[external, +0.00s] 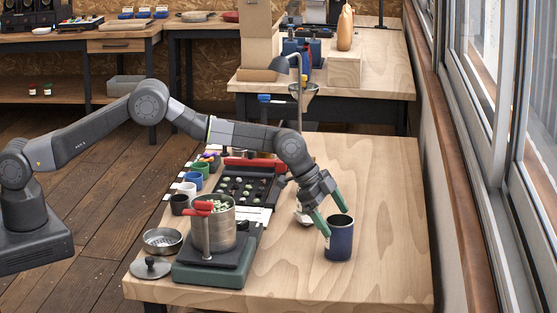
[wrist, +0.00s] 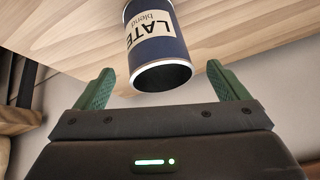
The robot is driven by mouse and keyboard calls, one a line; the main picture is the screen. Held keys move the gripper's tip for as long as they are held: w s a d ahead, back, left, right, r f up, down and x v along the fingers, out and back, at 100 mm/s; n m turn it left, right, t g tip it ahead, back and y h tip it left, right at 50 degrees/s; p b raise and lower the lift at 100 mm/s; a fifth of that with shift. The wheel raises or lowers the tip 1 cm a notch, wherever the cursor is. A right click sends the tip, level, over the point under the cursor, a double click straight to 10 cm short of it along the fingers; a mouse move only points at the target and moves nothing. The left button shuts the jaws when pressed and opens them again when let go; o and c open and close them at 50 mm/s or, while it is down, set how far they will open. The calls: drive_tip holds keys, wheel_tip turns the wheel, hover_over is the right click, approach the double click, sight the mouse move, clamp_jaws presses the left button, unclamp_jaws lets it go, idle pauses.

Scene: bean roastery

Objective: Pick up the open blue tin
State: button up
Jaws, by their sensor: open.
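The open blue tin (external: 339,241) stands upright on the front right of the wooden table. In the wrist view the blue tin (wrist: 158,48) shows a pale label reading "LATE blend" and a silver rim around its dark opening. My gripper (external: 333,222) reaches down to it from the upper left in the external view, with its green fingers spread. In the wrist view my gripper (wrist: 158,88) is open and empty, with one finger on each side of the tin's rim. I cannot tell whether either finger touches the tin.
A scale (external: 212,262) with a metal canister (external: 208,229) stands left of the tin. A strainer (external: 163,240) and a round lid (external: 151,267) lie at the table's left edge. A black tray (external: 246,188) and small cups sit behind. The table (external: 385,200) is clear right of the tin.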

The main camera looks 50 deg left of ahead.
sight(351, 245)
drive_tip(key=shift+p+x, duration=0.75)
drive_tip(key=shift+x, duration=1.85)
drive_tip(key=shift+d, duration=0.15)
drive_tip(key=shift+r, duration=0.1)
drive_tip(key=c, duration=1.2)
